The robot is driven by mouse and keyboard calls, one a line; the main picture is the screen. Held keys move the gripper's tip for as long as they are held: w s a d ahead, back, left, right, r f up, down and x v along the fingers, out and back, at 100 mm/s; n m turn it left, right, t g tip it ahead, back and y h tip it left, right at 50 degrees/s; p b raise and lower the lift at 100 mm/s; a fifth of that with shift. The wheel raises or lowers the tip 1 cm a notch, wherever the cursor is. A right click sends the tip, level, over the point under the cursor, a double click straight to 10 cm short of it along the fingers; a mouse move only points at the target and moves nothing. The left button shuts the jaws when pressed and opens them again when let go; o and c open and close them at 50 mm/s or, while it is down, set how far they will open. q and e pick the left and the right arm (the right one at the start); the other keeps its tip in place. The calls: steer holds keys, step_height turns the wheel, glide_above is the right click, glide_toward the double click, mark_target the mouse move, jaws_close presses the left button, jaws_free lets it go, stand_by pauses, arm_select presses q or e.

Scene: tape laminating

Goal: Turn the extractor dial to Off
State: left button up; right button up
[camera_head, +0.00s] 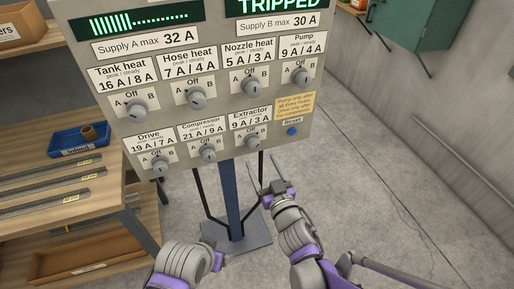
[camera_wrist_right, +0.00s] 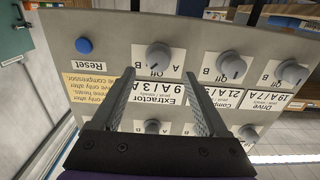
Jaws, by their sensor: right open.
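The extractor dial (camera_head: 253,141) is a grey round knob at the lower right of the dial rows on the grey panel (camera_head: 222,112). Off is marked above it, with A and B at its sides; I cannot tell which mark it points to. In the right wrist view the dial (camera_wrist_right: 158,55) appears upside down, beyond and between the fingers. My right gripper (camera_head: 267,168) is open and empty, just below the panel's lower edge in the head view, apart from the dial. Part of my left arm shows at the bottom, but its gripper is out of view.
The blue Reset button (camera_head: 291,131) is right of the extractor dial, under a yellow note. The compressor dial (camera_head: 208,153) is to its left. The display reads TRIPPED. A wooden bench (camera_head: 120,190) with a blue tray (camera_head: 80,137) stands left. Floor at right is clear.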

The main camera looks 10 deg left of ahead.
mark_target(255, 148)
steer(key=x, duration=0.7)
steer(key=shift+d+p, duration=0.1)
steer(key=shift+p, duration=0.3)
jaws_close()
